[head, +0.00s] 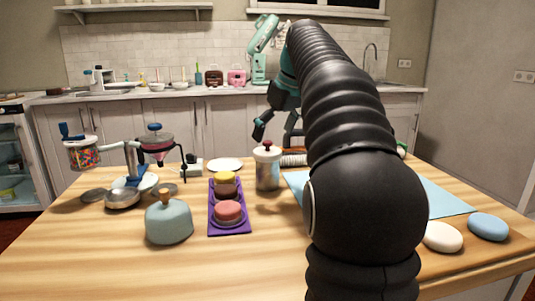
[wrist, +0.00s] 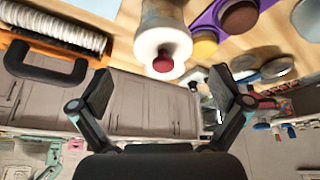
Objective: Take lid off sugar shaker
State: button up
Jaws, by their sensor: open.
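The sugar shaker (head: 267,175) stands upright on the wooden table, with a clear grey body. Its white lid (head: 267,153) is on top and carries a dark red knob (head: 267,144). In the wrist view the lid (wrist: 150,42) and the red knob (wrist: 163,62) show at the upper middle, with the shaker body partly cut off by the top edge. My gripper (head: 277,133) is open and empty, above and behind the shaker in the head view. In the wrist view my gripper (wrist: 162,92) has its fingers spread on either side of the knob's line, apart from it.
A purple tray (head: 240,228) with small cakes stands left of the shaker. A blue mat (head: 447,200) lies right, partly behind my arm.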

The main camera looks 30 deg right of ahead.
aim_at(270, 142)
jog(key=x, duration=0.4)
jog(key=shift+s+a+f+b, duration=0.15)
jog(key=shift+b, duration=0.15)
jog(key=shift+c, duration=0.3)
jog(key=c, duration=0.7)
jog(key=shift+c, duration=0.2)
